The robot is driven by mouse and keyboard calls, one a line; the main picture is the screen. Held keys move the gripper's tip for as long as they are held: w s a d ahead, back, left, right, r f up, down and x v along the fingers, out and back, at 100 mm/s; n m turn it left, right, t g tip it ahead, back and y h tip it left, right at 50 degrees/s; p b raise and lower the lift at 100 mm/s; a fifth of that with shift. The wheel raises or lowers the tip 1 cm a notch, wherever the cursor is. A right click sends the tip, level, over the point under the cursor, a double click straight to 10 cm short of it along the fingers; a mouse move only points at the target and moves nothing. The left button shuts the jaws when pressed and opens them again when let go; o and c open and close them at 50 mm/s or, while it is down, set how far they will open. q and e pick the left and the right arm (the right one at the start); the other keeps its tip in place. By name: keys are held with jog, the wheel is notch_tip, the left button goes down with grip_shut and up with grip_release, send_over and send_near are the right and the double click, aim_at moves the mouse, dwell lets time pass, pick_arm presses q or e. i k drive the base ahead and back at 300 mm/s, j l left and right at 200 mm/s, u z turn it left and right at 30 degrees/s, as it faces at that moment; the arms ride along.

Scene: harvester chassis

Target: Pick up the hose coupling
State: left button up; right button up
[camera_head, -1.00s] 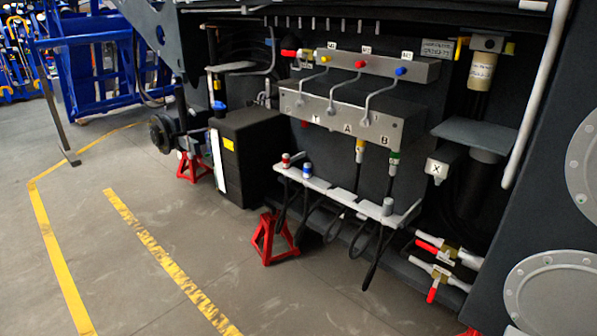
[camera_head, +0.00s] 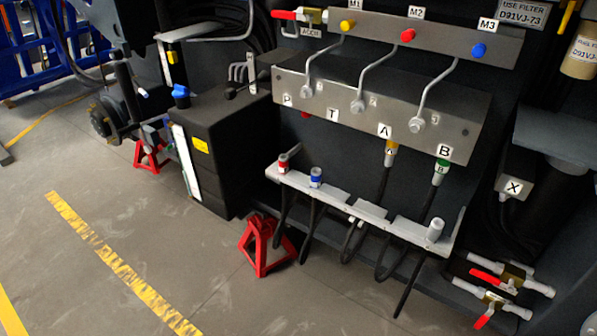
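Several hose couplings show on the harvester chassis. A red-banded coupling (camera_head: 283,163) and a blue-banded coupling (camera_head: 316,177) stand upright on the left part of a pale holder rail (camera_head: 345,207). A plain grey coupling (camera_head: 435,230) stands at the rail's right end. A yellow-banded coupling (camera_head: 390,152) hangs under port A, and a green-banded coupling (camera_head: 441,170) hangs under port B of the metal manifold block (camera_head: 350,112). Black hoses hang below. Which coupling the task names cannot be told. Neither of my grippers is in view.
Red-handled valves (camera_head: 490,300) stick out at the lower right. A red jack stand (camera_head: 262,247) stands on the floor below the rail. A black box (camera_head: 225,150) is left of the rail. The floor at the lower left is open, with a yellow line (camera_head: 115,262).

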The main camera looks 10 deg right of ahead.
aim_at(315, 186)
jog(key=i+j, duration=0.2)
jog(key=i, duration=0.3)
jog(key=i+j, duration=0.25)
jog(key=i, duration=0.3)
jog(key=z, duration=2)
